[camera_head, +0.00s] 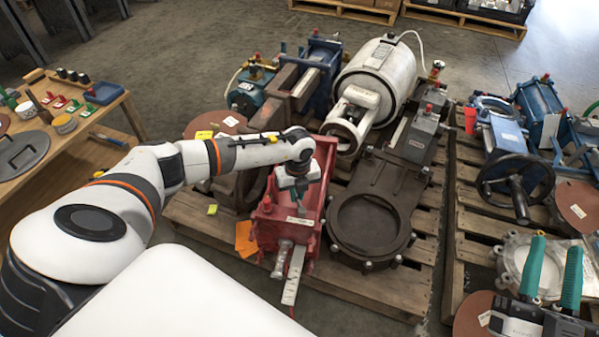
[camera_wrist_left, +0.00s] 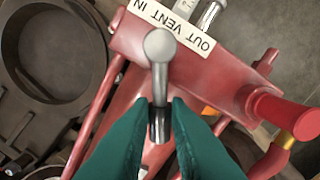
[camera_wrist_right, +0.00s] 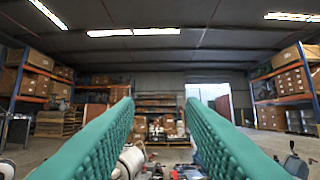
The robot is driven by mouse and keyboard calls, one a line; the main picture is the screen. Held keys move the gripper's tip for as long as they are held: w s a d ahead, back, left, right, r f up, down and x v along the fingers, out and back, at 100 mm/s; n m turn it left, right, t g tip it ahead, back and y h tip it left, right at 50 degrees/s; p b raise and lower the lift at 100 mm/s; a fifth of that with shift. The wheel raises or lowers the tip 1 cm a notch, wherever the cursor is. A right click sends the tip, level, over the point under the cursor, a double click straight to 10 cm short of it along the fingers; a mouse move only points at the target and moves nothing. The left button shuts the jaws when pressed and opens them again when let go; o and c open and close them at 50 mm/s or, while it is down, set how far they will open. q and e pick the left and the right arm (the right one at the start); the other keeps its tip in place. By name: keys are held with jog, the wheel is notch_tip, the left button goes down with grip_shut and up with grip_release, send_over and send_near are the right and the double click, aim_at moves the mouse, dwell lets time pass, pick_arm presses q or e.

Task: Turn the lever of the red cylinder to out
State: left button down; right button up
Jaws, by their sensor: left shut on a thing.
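The red cylinder (camera_head: 268,228) lies on a wooden pallet near the middle of the head view. Its red body (camera_wrist_left: 215,75) also shows in the left wrist view. A white label (camera_wrist_left: 172,22) on it reads OUT, VENT, IN. A small metal lever (camera_wrist_left: 159,75) has its round end beside the label, nearest the VENT and OUT words. My left gripper (camera_wrist_left: 160,122) is shut on the lever's other end. My right gripper (camera_wrist_right: 160,112) is open and empty, far right.
A dark flanged valve (camera_head: 372,222) lies close to the right of the red cylinder. A white cylinder (camera_head: 376,72) is behind. Blue units and a handwheel (camera_head: 515,185) are on the right pallet. A wooden table (camera_head: 62,150) stands at left.

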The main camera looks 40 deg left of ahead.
pick_arm(q)
jog(key=shift+s+a+r+n+p, duration=0.1)
jog(key=shift+s+a+n+p, duration=0.15)
jog(key=shift+n+p, duration=0.75)
jog(key=shift+s, duration=0.1)
pick_arm(e)
notch_tip(320, 180, down, 10)
jog(key=d+g+h, duration=0.1)
jog(key=g+h, duration=0.1)
jog(key=g, duration=0.5)
jog(key=shift+w+d+g+h, duration=0.2)
jog(key=shift+d+g+h, duration=0.1)
jog(key=shift+h, duration=0.1)
jog(key=shift+f, duration=0.1)
pick_arm(q)
jog(key=c, duration=1.4)
grip_release()
jog(key=shift+o, duration=0.2)
